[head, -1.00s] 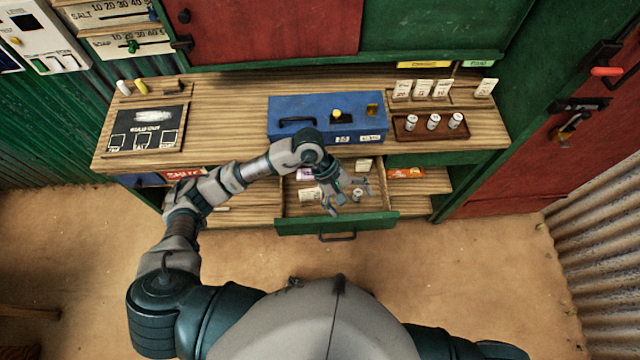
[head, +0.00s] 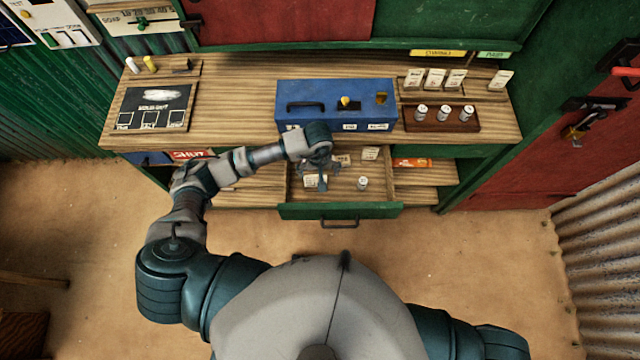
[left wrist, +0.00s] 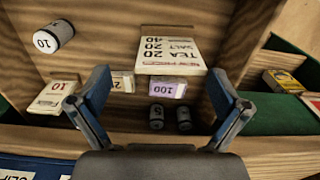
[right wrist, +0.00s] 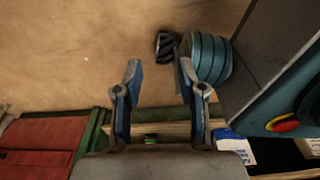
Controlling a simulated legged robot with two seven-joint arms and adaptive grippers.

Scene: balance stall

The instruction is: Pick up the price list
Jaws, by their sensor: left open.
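The price list is a cream card with printed lines for tea and salt. It lies in the open drawer, upper middle in the left wrist view (left wrist: 172,48); in the head view it seems to be the pale card (head: 312,181) at the drawer's front left. My left gripper (head: 322,172) hangs over the drawer, pointing down, partly covering its left side. In the left wrist view the fingers (left wrist: 158,80) are open and empty, with the price list beyond the tips. My right gripper (right wrist: 158,64) is open and empty in the right wrist view; it is out of the head view.
The drawer (head: 340,211) also holds a white weight (left wrist: 53,37), a purple "100" bundle (left wrist: 167,88), a "10" bundle (left wrist: 55,93) and dark cylinders (left wrist: 170,118). The counter edge and blue box (head: 336,104) stand behind it. Open floor lies in front.

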